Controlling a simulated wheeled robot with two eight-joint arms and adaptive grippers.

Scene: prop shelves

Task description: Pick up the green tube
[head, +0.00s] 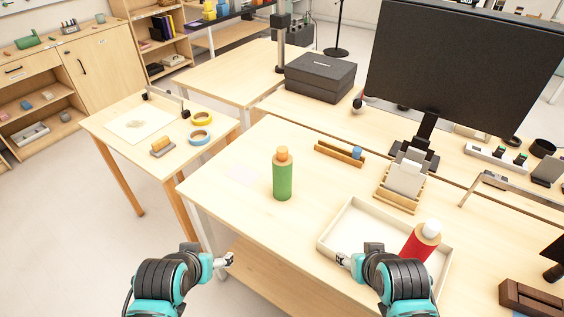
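A green tube (283,178) with an orange cap stands upright on the light wooden table (232,196), left of the picture's middle. Nothing covers it. My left gripper (229,259) is at the lower left, in front of the table's near edge, apart from the tube and nearer to me. My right gripper (342,258) is at the lower middle, by the near side of the white tray, also apart from the tube. Both grippers look empty. They are small and seen from behind, so I cannot tell how far their fingers are open.
The white tray (331,236) holds a red bottle (421,241) with a white cap. Behind it stand a card holder (402,187), a wooden block with a blue piece (339,153) and a black monitor (465,75). The tabletop around the green tube is clear.

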